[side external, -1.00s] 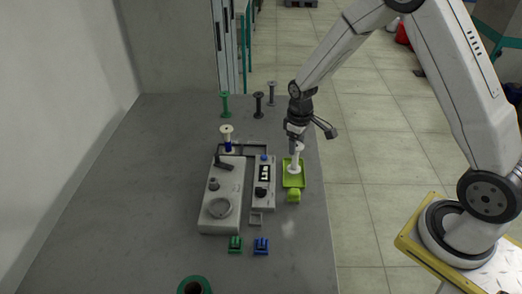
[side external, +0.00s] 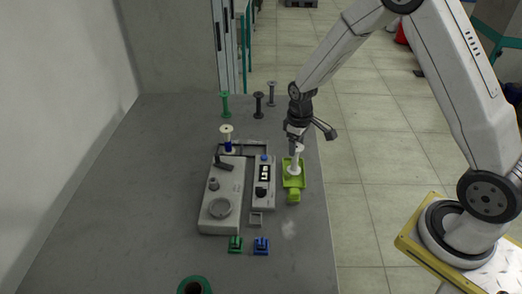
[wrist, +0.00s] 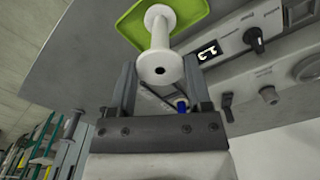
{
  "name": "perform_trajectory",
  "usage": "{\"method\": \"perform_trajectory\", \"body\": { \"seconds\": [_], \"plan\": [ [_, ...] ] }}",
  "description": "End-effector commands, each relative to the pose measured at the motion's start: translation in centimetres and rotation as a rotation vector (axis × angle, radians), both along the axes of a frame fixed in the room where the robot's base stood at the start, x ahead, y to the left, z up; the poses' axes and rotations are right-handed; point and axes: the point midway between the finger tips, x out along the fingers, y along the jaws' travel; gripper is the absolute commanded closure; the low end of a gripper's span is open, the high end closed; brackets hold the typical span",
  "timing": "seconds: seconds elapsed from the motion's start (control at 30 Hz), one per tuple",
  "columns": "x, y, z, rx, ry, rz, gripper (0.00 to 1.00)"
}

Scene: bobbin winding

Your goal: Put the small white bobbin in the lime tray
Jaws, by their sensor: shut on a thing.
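The small white bobbin (side external: 295,162) stands upright over the lime tray (side external: 285,183) at the right edge of the worktop. In the wrist view the white bobbin (wrist: 160,38) shows its near flange and centre hole, with the lime tray (wrist: 195,22) behind its far flange. My gripper (side external: 296,146) is above the tray and shut on the bobbin's upper end. In the wrist view the fingers of my gripper (wrist: 161,76) lie on either side of the near flange. I cannot tell whether the bobbin's bottom touches the tray floor.
The grey winder (side external: 221,195) and its control box (side external: 263,195) stand left of the tray. A white-topped bobbin (side external: 226,130) stands behind the winder. Green (side external: 225,103), black (side external: 258,104) and grey (side external: 271,93) spools stand at the back. The worktop's left side is clear.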

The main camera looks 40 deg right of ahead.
Motion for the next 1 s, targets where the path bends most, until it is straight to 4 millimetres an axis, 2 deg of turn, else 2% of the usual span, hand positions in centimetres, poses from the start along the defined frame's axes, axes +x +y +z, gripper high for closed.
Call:
{"method": "perform_trajectory", "body": {
  "seconds": [1.0],
  "plan": [
    [0.0,0.0,-1.1,0.000,0.000,0.000,0.76]
  ]
}}
